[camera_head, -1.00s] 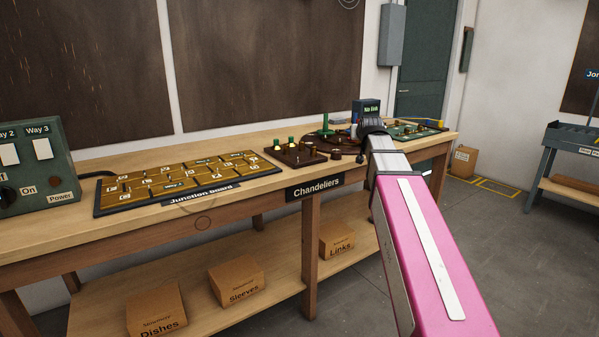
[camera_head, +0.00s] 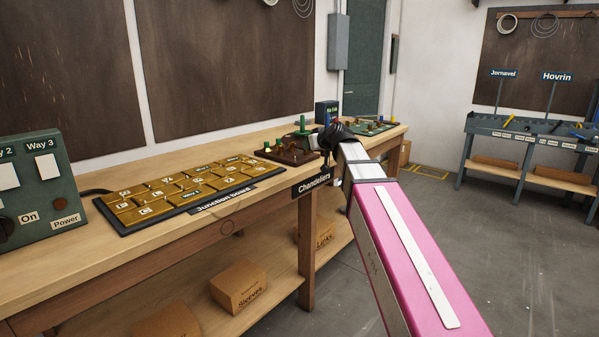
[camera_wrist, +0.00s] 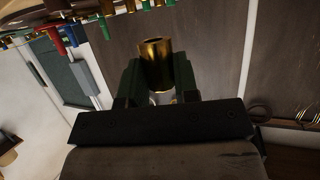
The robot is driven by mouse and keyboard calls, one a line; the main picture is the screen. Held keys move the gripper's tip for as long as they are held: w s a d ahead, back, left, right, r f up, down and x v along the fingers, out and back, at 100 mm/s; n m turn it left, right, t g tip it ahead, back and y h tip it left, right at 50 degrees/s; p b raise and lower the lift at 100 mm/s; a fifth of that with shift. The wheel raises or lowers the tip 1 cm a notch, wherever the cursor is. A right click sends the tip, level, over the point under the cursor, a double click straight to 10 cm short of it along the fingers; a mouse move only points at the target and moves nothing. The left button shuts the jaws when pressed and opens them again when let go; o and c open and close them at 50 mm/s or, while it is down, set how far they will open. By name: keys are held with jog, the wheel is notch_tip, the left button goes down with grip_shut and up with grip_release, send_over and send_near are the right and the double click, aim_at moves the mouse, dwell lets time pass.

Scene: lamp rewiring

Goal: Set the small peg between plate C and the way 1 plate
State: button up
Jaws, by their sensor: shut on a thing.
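My gripper (camera_wrist: 157,82) is shut on a brass cylindrical peg (camera_wrist: 156,52) in the wrist view, with its dark green fingers on either side. The peg's round end sticks out beyond the fingertips. In the head view the black end of my arm is over the right part of the bench, and the fingers and peg cannot be made out. The junction board (camera_head: 112,219) lies on the bench to the left, clear of my gripper. Its brass plates carry small labels, which I cannot read surely enough to single out plate C or the way 1 plate.
A brown tray (camera_head: 290,158) with pegs stands on the bench between the junction board and my arm. A green box with Way switches (camera_head: 62,178) stands at the left. Cardboard boxes (camera_head: 238,287) are on the lower shelf. A grey stand (camera_head: 480,125) is far right.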

jog(key=s+a+r+n+g+y, duration=0.1)
jog(key=s+a+n+g+y, duration=0.2)
jog(key=a, duration=0.5)
send_over(301, 170)
jog(key=shift+n, duration=0.3)
notch_tip(301, 170, down, 7)
jog(key=shift+r, duration=0.2)
jog(key=shift+d+f, duration=0.1)
jog(key=shift+f, duration=2)
jog(key=o, duration=0.9)
jog(key=shift+r, duration=0.1)
